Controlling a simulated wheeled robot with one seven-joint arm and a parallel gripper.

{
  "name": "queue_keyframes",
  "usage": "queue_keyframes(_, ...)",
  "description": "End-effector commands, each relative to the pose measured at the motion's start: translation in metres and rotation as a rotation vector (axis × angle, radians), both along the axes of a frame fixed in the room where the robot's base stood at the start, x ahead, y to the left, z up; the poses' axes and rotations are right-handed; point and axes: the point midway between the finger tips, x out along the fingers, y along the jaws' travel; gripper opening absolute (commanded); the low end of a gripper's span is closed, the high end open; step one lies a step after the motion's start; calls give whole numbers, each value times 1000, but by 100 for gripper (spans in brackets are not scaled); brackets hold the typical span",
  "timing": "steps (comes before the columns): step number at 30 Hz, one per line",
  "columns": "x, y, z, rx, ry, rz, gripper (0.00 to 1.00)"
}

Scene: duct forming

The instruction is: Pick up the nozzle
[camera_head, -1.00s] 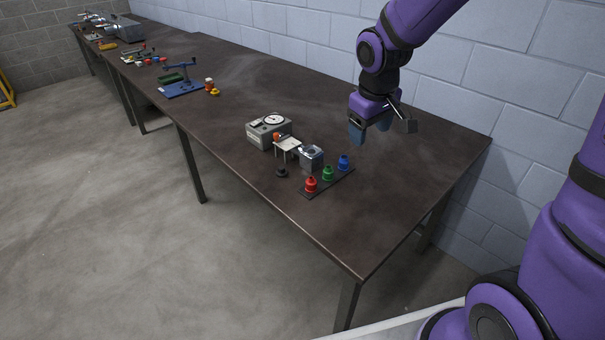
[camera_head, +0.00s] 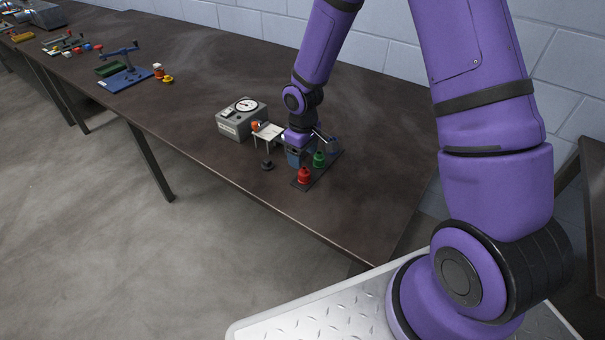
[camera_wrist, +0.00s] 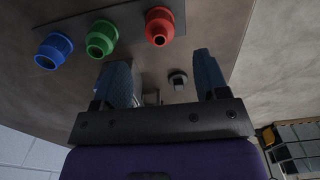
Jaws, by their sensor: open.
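A red nozzle-like piece (camera_head: 304,175), a green one (camera_head: 319,160) and a blue one (camera_head: 333,147) stand in a row on a dark strip (camera_head: 313,176). I cannot tell which one the task means. The wrist view shows the red (camera_wrist: 159,27), green (camera_wrist: 101,39) and blue (camera_wrist: 53,50) pieces beyond the fingertips, red and green with round openings. My gripper (camera_head: 297,160) is low, just left of the row; its two blue fingers (camera_wrist: 163,78) are apart. Whether it touches anything is unclear. A small metal block is mostly hidden by the gripper.
A grey gauge box (camera_head: 240,120) and a small white stand (camera_head: 268,132) are left of my gripper. A small black knob (camera_head: 267,165) lies near the table's front edge. Other fixtures, including a blue stand (camera_head: 126,76), are farther left. The table (camera_head: 375,200) is clear at right.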

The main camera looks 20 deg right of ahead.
Motion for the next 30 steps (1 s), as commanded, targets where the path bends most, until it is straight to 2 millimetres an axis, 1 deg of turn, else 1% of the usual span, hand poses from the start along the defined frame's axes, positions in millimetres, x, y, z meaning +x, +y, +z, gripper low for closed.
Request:
queue_keyframes(1,0,0,-8,0,1,1,67)
queue_keyframes(3,0,0,-16,-1,2,0,67)
queue_keyframes(11,-2,-1,-32,-1,2,0,67)
queue_keyframes(15,-5,-2,-53,-1,2,0,67)
queue_keyframes(19,-5,-2,-68,0,0,0,67)
queue_keyframes(23,-5,-2,-75,-1,-1,0,67)
queue_keyframes(30,-4,-2,-76,0,-1,-1,67)
